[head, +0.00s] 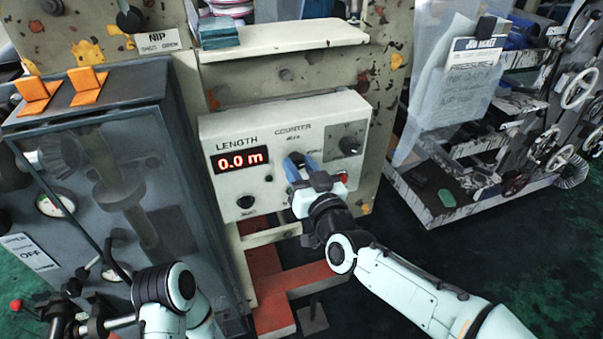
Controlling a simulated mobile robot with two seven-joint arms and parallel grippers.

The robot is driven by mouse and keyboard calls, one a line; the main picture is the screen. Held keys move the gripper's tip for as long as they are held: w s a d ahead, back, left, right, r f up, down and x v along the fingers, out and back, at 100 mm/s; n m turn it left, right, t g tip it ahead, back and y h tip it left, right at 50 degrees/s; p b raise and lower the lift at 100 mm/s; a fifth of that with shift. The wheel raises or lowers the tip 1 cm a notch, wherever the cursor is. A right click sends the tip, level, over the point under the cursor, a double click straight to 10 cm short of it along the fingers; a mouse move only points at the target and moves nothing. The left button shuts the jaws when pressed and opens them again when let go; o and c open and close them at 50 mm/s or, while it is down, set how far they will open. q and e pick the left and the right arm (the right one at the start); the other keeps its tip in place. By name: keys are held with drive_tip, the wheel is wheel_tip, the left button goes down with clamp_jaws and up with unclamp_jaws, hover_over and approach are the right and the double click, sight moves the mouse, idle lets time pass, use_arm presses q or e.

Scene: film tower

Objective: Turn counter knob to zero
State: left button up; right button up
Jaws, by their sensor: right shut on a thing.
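The length counter (222,128) is a pale panel box on the machine.
A dark glazed cabinet (90,130) with orange switches stands left. A cart (440,200) with handwheels stands right.

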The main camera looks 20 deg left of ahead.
drive_tip(key=o, duration=1)
drive_tip(key=shift+o, duration=0.2)
use_arm(q)
drive_tip(key=shift+w+a+f, duration=0.3)
drive_tip(key=shift+w+f, duration=0.05)
drive_tip(key=shift+w, duration=0.2)
use_arm(e)
drive_tip(key=v, duration=1.3)
drive_tip(key=shift+s+d, duration=0.15)
